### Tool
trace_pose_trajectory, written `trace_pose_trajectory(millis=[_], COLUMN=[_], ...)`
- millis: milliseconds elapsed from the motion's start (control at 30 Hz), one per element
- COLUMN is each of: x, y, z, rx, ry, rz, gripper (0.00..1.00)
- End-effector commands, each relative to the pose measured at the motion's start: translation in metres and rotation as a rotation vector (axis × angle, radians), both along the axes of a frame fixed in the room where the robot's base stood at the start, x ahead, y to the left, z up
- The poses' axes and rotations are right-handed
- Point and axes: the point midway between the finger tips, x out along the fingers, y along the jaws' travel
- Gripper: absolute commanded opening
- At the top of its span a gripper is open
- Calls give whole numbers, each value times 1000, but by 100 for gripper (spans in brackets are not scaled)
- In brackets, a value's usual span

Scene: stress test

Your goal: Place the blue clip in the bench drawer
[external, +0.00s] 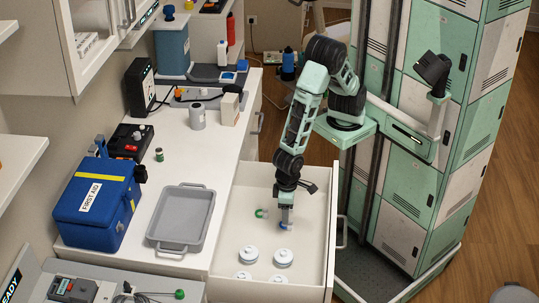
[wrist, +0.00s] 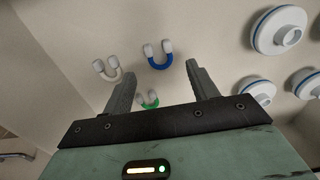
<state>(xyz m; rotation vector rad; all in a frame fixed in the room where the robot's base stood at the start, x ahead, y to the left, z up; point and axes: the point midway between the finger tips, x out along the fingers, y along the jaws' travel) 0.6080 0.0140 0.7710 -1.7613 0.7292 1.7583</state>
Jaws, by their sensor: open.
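The blue clip (wrist: 158,66), U-shaped with grey tips, lies on the floor of the open bench drawer (external: 318,225). In the external view the blue clip (external: 283,226) shows at the foot of my gripper (external: 287,221). My gripper reaches down into the drawer, its jaws open. In the wrist view the blue clip shows between and slightly beyond the fingertips (wrist: 160,70), with no finger visibly touching it. A green clip (wrist: 148,103) shows between the fingers, and a white clip (wrist: 106,71) lies left of them.
Several white round pieces with blue rings (external: 283,257) lie in the drawer's front part. On the bench are a grey tray (external: 182,212), a blue first aid bag (external: 97,203) and a grey cylinder (external: 197,117). Green and white lockers (external: 418,180) stand at the right.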

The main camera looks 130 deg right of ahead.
Motion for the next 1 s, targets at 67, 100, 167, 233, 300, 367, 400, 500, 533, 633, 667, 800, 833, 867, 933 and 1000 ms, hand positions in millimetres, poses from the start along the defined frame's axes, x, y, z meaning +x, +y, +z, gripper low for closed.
trace_pose_trajectory(millis=[67, 100, 167, 233, 300, 367, 400, 500, 533, 633, 667, 800, 833, 867, 933, 1000], x=[1, 1, 1, 0, 0, 0, 0, -6, -11, -41, -54, -123, -137, -150, -177, -197], y=[1, 1, 1, 1, 1, 0, 0, 5, 9, 27, 34, 55, 56, 57, 57, 54], z=[21, 29, 40, 51, 60, 66, 69, 77, 81, 102, 110, 144, 149, 153, 161, 165], rx=[1, 1, 1, 2, 2, 1, 1, 11, 19, 61, 75, 109, 108, 105, 90, 71], ry=[-4, -4, -3, -2, -2, -1, -1, 3, 5, 8, 8, -9, -14, -19, -29, -34], rz=[1, 1, 1, 1, 1, 0, 0, 38, 69, 262, 345, 786, 876, 962, 1143, 1283], gripper=[59, 59, 59, 59, 59, 59, 59, 59, 59, 59, 59, 59, 59, 59, 59, 59])
